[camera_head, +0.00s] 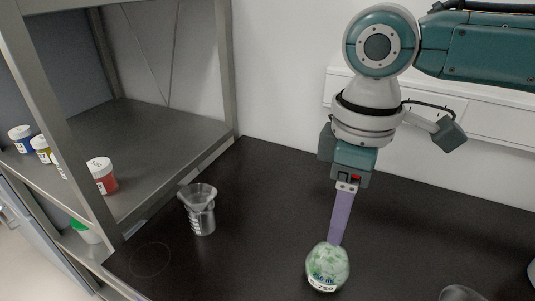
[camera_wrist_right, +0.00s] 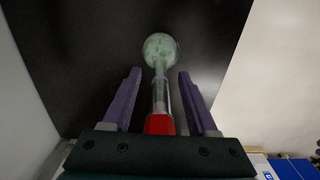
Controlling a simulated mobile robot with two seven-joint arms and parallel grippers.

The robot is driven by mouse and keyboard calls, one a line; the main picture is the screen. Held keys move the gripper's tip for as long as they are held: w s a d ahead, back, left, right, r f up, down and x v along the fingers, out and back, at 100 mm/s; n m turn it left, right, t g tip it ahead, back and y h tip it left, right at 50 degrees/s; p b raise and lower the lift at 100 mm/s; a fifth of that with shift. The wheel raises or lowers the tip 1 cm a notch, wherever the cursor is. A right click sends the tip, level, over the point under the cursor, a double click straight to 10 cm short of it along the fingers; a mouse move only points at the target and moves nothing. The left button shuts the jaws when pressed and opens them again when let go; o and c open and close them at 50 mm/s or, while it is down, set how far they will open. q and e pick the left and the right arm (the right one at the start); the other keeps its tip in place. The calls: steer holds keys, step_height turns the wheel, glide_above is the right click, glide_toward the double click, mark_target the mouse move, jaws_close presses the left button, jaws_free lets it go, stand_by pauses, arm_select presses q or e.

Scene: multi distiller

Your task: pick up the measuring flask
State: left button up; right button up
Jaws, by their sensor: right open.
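The measuring flask (camera_head: 328,268) stands on the dark bench, with a round, pale green body and a blue and white label. In the head view its neck is hidden behind my right gripper (camera_head: 335,243). In the right wrist view the flask (camera_wrist_right: 160,48) shows its round body, clear neck and red stopper. The neck and stopper lie between the two purple fingers of my right gripper (camera_wrist_right: 160,76). The fingers are open, with a visible gap on each side of the neck. My left gripper is out of view.
A glass beaker with a funnel-shaped top (camera_head: 201,215) stands left of the flask. A clear glass (camera_head: 460,293) is cut off at the bottom edge. A metal shelf (camera_head: 140,140) at left holds several jars, including a red one (camera_head: 103,178). The bench behind the flask is clear.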

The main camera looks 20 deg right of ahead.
jaws_close()
stand_by(0.5)
stand_by(0.9)
